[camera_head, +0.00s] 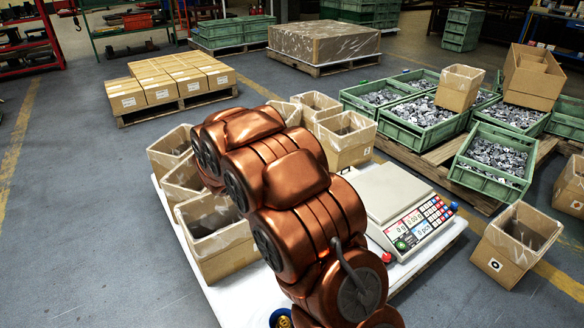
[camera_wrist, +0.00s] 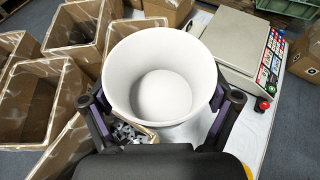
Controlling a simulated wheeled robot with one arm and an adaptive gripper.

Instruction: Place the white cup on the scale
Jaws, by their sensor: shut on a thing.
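The white cup (camera_wrist: 161,80) fills the middle of the wrist view, upright and seen from above, and it looks empty. My gripper (camera_wrist: 161,104) is shut on it, with one dark finger against each side of its wall. The scale (camera_head: 393,191) stands on the white table, with a pale flat top and a keypad with a display on its front. In the wrist view the scale (camera_wrist: 232,44) is to the right of the cup, apart from it. In the head view my copper-coloured arm hides the cup and gripper.
Open cardboard boxes with plastic liners (camera_head: 214,226) stand on the white table (camera_head: 243,297) left of and behind my arm. Grey metal parts (camera_wrist: 130,132) show below the cup. Green crates of stamped parts (camera_head: 493,160) stand on a pallet at right.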

